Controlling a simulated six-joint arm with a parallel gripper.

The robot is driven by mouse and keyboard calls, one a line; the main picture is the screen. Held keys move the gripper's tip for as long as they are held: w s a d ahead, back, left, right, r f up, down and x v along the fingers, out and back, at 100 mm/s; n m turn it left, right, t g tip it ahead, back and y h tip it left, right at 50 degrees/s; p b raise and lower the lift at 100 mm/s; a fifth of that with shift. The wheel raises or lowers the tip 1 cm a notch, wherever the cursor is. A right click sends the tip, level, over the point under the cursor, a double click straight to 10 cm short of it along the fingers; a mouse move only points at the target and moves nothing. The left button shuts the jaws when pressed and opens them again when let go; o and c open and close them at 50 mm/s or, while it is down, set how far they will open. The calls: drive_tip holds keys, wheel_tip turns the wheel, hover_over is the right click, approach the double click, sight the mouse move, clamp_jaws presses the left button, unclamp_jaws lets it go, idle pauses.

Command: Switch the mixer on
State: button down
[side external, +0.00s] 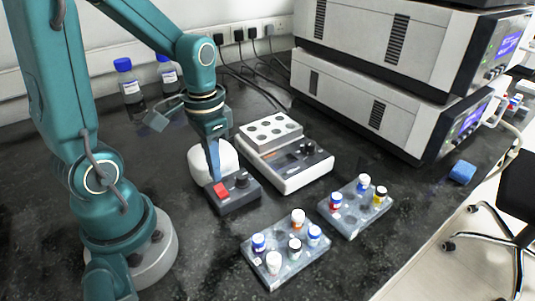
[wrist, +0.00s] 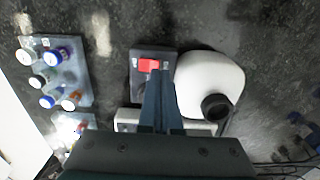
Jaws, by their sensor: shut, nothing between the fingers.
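The mixer has a dark front box (side external: 232,197) with a red switch (side external: 221,190) and a black knob (side external: 242,180). A white rounded body (side external: 202,163) stands behind the box. In the wrist view the red switch (wrist: 149,65) sits on the dark box (wrist: 140,85), beside the white body (wrist: 208,78) with its black round top (wrist: 215,107). My gripper (side external: 215,180) is shut and empty, pointing down with its tips right by the red switch. In the wrist view its fingers (wrist: 160,76) partly cover the box and hide the knob. I cannot tell whether the tips touch the switch.
A white block heater (side external: 290,178) with several wells stands just right of the mixer. Two vial racks (side external: 285,268) (side external: 375,208) lie in front. Large stacked instruments (side external: 350,95) fill the back right. Blue-capped bottles (side external: 131,88) stand at the back left.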

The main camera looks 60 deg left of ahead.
sight(217, 186)
drive_tip(key=shift+f, duration=0.9)
idle(0.3)
drive_tip(key=shift+r, duration=2.5)
